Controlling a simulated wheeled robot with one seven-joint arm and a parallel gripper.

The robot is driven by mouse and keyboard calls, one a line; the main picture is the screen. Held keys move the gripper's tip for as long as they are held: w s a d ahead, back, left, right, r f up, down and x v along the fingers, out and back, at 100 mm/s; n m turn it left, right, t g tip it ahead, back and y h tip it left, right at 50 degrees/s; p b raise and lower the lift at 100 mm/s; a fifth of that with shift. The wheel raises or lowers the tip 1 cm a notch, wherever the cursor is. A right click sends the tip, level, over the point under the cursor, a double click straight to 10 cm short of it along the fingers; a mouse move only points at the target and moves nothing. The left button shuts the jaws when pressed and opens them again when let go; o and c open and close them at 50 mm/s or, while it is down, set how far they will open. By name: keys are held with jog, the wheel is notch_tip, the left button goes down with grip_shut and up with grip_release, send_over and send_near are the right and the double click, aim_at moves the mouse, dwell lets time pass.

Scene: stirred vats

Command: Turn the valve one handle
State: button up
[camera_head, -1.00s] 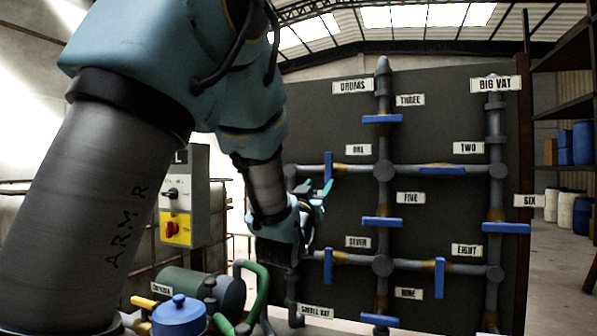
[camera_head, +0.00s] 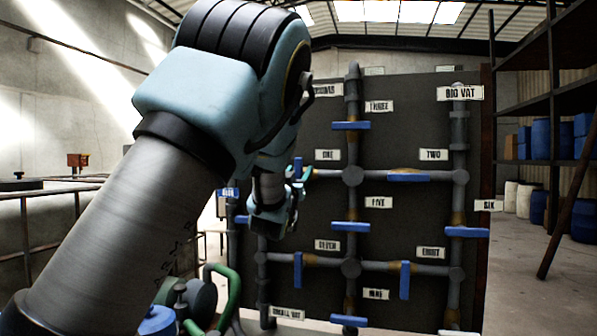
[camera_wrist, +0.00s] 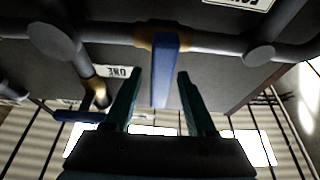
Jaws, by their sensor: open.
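The valve one handle is a blue bar (camera_wrist: 164,72) on a brass-coloured valve body in a grey pipe. In the wrist view, which is upside down, it stands upright between the two teal fingers of my gripper (camera_wrist: 158,88), with a gap on each side. The label ONE (camera_wrist: 118,72) is beside it. In the head view, my gripper (camera_head: 297,176) is at the panel, left of the label ONE (camera_head: 327,155), and partly hides the handle. My gripper is open. Its depth along the handle is hard to tell.
The dark panel (camera_head: 405,125) carries pipes and several other blue handles. The valve three handle (camera_head: 351,125) is up and right of my gripper; it also shows in the wrist view (camera_wrist: 85,116).

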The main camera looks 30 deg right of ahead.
grip_shut()
dwell(0.4)
